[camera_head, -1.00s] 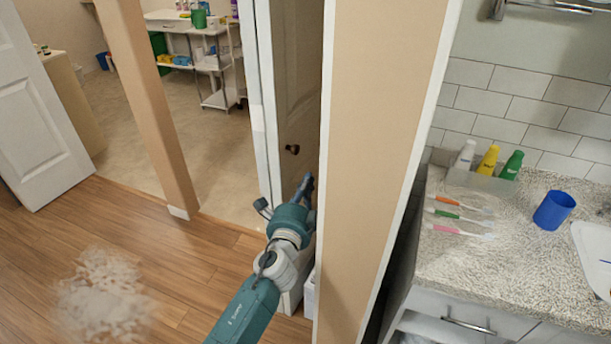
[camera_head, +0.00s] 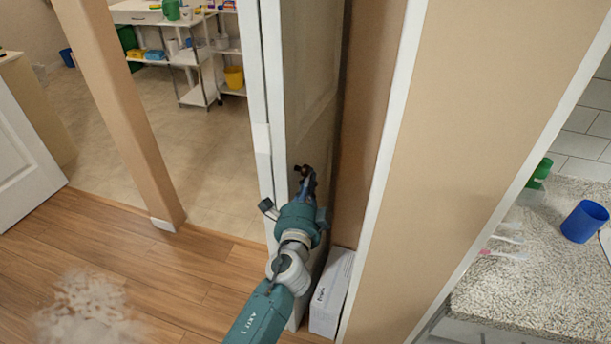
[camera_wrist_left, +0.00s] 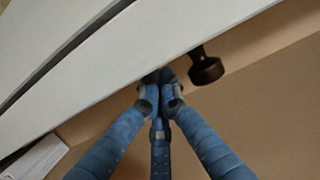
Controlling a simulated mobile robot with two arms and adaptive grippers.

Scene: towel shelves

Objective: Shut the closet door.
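The closet door (camera_head: 311,95) stands open, seen at a steep angle with its pale edge towards me, beside a tan wall. My left gripper (camera_head: 308,178) is at the door's face near its edge, by the dark round knob. In the head view the gripper overlaps the knob. In the left wrist view the knob (camera_wrist_left: 205,68) is right of the fingertips, apart from them. The blue fingers of the left gripper (camera_wrist_left: 160,80) are drawn together with nothing seen between them, close to the pale door edge (camera_wrist_left: 110,75); contact is unclear. My right gripper is out of view.
A white box (camera_head: 331,292) stands on the floor between the door and the tan wall (camera_head: 470,130). A tan post (camera_head: 115,110) is at left. A counter with a blue cup (camera_head: 584,221) is at right.

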